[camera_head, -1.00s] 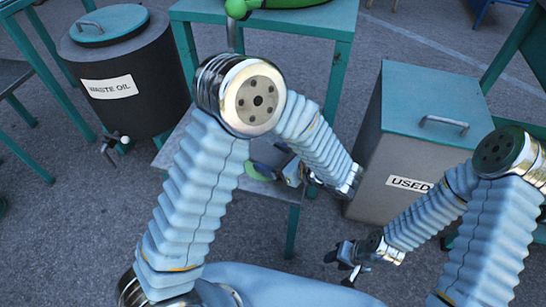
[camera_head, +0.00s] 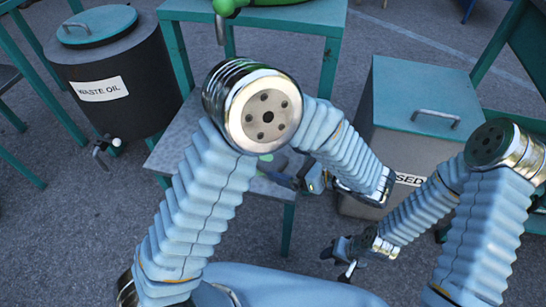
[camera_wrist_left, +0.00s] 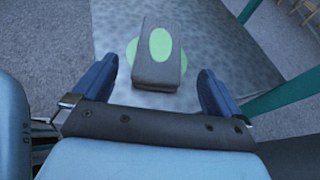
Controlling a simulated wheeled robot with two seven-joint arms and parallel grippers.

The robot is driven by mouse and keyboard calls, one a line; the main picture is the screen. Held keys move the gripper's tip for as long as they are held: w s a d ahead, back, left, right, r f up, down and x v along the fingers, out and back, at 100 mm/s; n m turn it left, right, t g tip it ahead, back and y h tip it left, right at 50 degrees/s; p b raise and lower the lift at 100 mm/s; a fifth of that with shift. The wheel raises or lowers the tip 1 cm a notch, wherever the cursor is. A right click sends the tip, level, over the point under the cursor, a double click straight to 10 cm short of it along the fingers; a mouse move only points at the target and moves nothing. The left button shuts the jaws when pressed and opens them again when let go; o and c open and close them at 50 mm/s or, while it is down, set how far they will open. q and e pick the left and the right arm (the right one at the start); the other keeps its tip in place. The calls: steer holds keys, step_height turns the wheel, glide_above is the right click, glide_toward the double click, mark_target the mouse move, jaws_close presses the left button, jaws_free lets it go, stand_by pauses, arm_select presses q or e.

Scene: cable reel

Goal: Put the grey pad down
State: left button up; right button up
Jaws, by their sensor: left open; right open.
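The grey pad (camera_wrist_left: 157,74), a dark block with a pale green oval on its top face, is on a grey shelf (camera_wrist_left: 110,30) in the left wrist view. Green patches show on the shelf around its sides. My left gripper (camera_wrist_left: 157,88) is open, its blue fingers apart on either side of the pad's near end, with gaps to it. In the head view my left gripper (camera_head: 298,183) is over the shelf's front, and my left arm largely hides the pad. My right gripper (camera_head: 343,254) is open and empty, low at the front.
A dark waste oil drum (camera_head: 140,85) with a tap stands at the left. A grey bin (camera_head: 405,145) marked "USED" with a teal lid stands at the right. The teal-framed table (camera_head: 290,18) carries a green object (camera_head: 228,6). Open floor lies at the front left.

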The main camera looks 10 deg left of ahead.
arm_select(q)
steer(key=v, duration=0.4)
steer(key=shift+d, duration=0.1)
stand_by(0.4)
